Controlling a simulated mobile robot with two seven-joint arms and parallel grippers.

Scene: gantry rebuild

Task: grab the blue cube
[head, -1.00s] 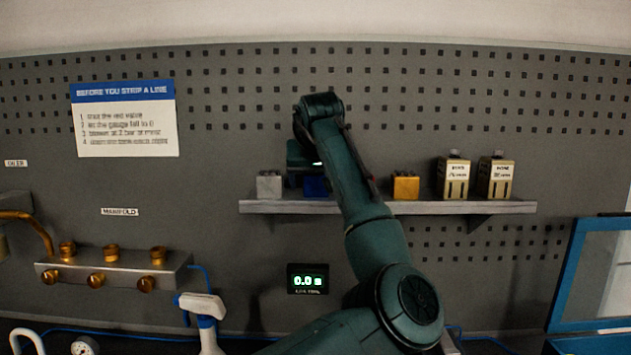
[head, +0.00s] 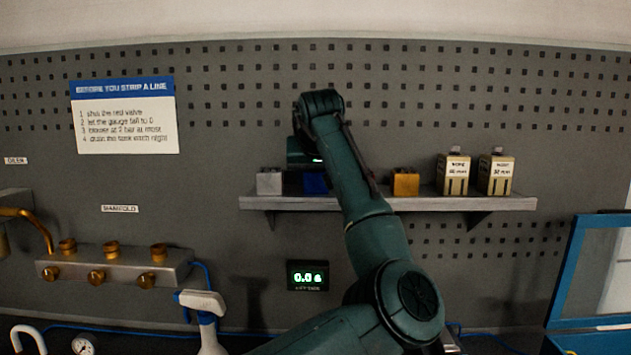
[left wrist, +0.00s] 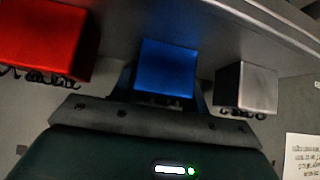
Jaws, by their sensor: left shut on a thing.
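The blue cube (head: 315,184) sits on the grey wall shelf, partly hidden behind my left arm in the head view. In the left wrist view the blue cube (left wrist: 166,69) is between the dark fingers of my left gripper (left wrist: 165,85), which is shut on it. In the head view my left gripper (head: 304,165) is at the shelf, with its fingers mostly hidden. I cannot tell whether the cube touches the shelf. My right gripper does not show.
A grey cube (head: 269,182) stands left of the blue one, an orange cube (head: 405,183) to the right. A red cube (left wrist: 42,42) shows in the left wrist view. Two tan canisters (head: 453,174) stand farther right on the shelf (head: 470,205). A brass-fitted manifold (head: 115,265) is lower left.

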